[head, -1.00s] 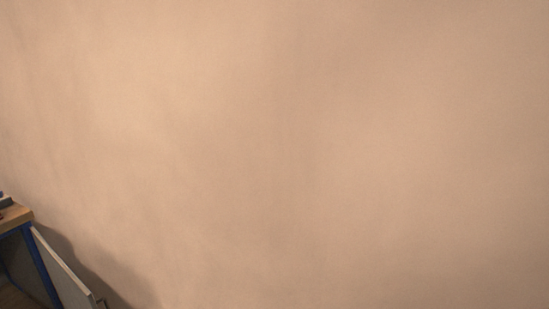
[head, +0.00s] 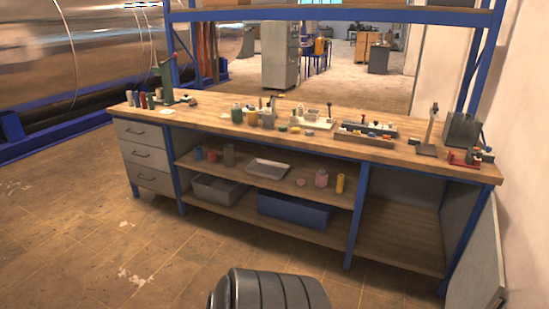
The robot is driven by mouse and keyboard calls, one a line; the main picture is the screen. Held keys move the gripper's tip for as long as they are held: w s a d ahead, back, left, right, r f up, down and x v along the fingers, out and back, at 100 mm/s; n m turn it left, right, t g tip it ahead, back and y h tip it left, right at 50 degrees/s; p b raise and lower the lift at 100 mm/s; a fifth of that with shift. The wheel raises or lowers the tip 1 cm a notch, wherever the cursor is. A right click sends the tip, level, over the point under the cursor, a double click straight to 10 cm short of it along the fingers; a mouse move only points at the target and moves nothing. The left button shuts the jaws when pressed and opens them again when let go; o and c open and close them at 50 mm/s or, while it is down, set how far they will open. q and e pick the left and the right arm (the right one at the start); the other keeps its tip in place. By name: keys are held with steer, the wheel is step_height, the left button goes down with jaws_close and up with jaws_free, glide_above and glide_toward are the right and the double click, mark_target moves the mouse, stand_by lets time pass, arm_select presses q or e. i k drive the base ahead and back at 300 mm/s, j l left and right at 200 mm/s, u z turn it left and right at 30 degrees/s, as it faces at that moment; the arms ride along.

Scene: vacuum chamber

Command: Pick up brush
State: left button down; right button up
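I cannot make out a brush for certain. Several small items stand on the wooden workbench (head: 205,108), too small to tell apart at this distance. Among them are a group of small jars and pots (head: 252,115) in the middle and a compartment tray (head: 365,133) with small things right of the middle. Neither of my grippers is in view.
Drawers (head: 147,157) are at the bench's left end. Lower shelves hold a grey bin (head: 216,191) and a blue bin (head: 293,210). A green tool (head: 166,82) stands at the left, a red vise (head: 465,158) at the right. The floor (head: 75,235) in front is clear.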

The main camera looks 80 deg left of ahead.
mark_target(193, 102)
steer(key=u, duration=2.7)
